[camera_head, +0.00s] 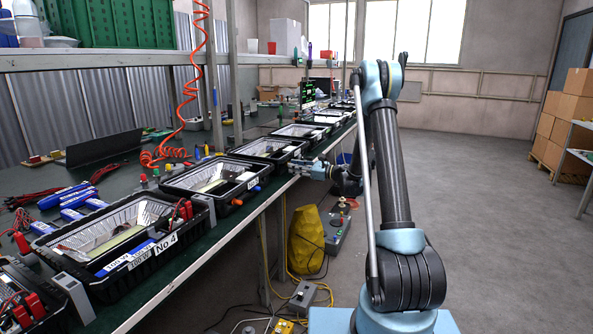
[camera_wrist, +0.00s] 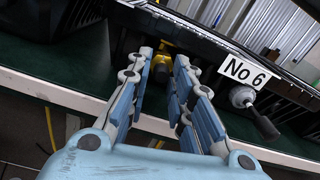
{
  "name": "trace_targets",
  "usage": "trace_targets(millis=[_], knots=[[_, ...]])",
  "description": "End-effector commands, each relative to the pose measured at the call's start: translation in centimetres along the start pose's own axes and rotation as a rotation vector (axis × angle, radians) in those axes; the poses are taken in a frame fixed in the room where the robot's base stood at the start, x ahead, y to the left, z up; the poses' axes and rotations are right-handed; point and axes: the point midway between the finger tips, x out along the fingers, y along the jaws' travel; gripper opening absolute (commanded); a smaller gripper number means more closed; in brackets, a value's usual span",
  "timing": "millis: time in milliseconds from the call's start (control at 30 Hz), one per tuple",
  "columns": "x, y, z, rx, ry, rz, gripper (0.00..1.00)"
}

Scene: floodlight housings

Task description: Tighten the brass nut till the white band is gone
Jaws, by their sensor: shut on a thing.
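The brass nut (camera_wrist: 162,62) shows yellow in the wrist view, on the front wall of the black housing marked No 6 (camera_wrist: 205,45). It lies between the fingertips of my gripper (camera_wrist: 162,72), which is shut on it. The blue-grey finger pads are on either side of the nut and hide part of it. I cannot make out a white band there. In the head view my gripper (camera_head: 300,166) is at the bench's front edge, against a housing (camera_head: 269,150) in the middle of the row; the nut is hidden.
A grey round fitting with a dark handle (camera_wrist: 245,98) sticks out right of my gripper, under the No 6 label (camera_wrist: 244,72). More housings line the bench, including No 4 (camera_head: 128,258). A yellow bag (camera_head: 307,240) stands below the bench.

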Motion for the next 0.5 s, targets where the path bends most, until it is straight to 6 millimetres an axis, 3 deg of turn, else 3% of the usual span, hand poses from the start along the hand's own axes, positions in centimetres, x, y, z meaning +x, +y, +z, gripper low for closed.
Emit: trace_targets(millis=[500], knots=[[0.03, 0.01, -0.07, 0.149, 0.002, -0.001, 0.00]])
